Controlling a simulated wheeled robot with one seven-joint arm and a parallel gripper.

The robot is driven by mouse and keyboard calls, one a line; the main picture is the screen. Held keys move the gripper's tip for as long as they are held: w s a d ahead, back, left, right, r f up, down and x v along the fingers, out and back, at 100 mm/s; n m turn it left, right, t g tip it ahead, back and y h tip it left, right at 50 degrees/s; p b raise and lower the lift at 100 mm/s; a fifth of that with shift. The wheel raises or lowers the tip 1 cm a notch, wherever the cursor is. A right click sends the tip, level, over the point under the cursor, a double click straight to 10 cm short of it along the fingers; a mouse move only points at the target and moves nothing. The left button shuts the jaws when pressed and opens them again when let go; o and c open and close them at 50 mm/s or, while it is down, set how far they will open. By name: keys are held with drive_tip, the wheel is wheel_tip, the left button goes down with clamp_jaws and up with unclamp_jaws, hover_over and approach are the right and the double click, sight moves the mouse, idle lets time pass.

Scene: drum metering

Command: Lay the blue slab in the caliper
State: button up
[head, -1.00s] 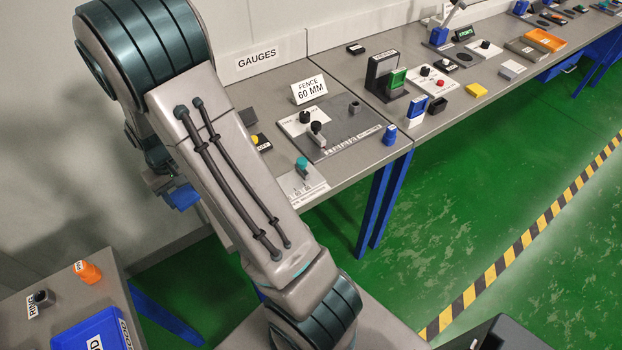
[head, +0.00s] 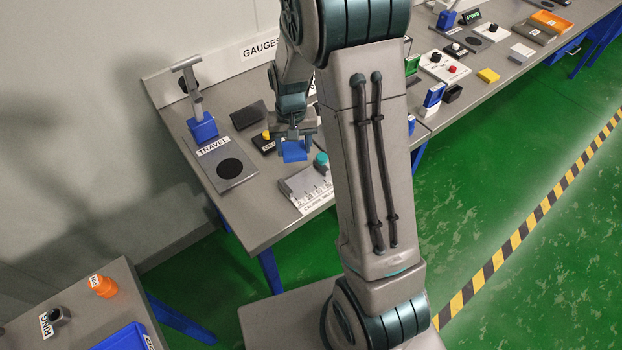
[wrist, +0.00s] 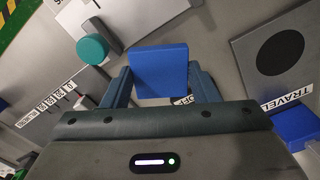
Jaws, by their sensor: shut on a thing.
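The blue slab (wrist: 160,72) is held between the two fingers of my gripper (wrist: 162,90) in the wrist view. In the head view the slab (head: 292,151) hangs below my gripper (head: 294,138), above the gauge table. The caliper (head: 306,187), a grey block on a white plate with a printed scale, lies just below and to the right of the slab, with a teal knob (head: 321,160) at its far end. In the wrist view the teal knob (wrist: 92,48) shows left of the slab. The slab appears apart from the caliper.
The travel gauge (head: 203,128), with a blue block, tilted grey post and dark round pad, stands left of the caliper. A dark wedge-shaped block (head: 248,115) lies behind. My arm hides the table's middle. A blue bin (head: 125,338) sits on the lower left table.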

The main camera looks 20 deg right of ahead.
sight(303, 181)
drive_tip(key=s+r+m+b, duration=0.4)
drive_tip(key=s+r+m, duration=0.2)
drive_tip(key=m, duration=0.6)
drive_tip(key=shift+m, duration=0.3)
wheel_tip(303, 181, down, 10)
drive_tip(key=shift+d+r, duration=0.1)
drive_tip(key=shift+r, duration=0.05)
drive_tip(key=o, duration=1)
